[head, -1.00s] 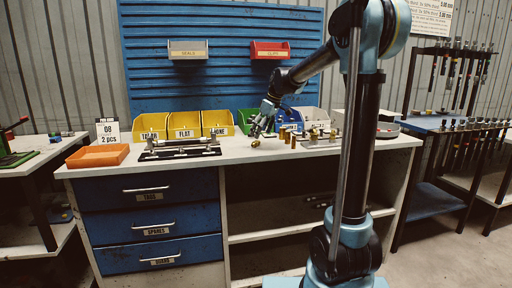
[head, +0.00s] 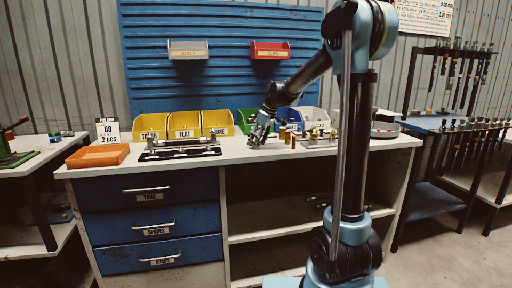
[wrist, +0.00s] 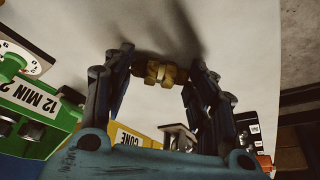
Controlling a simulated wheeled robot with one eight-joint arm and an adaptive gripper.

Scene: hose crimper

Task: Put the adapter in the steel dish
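A brass fitting (wrist: 166,73), which looks like the adapter, lies between the two fingertips in the wrist view, over the pale worktop. My gripper (wrist: 163,70) points down with one finger on each side of it. The fingers look spread, with their tips very close to the fitting's ends; contact is hard to judge. In the head view my gripper (head: 252,144) is low at the worktop and hides most of the fitting.
A fixture (head: 180,149) and an orange tray (head: 97,156) are on the left. The worktop's front strip is clear.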

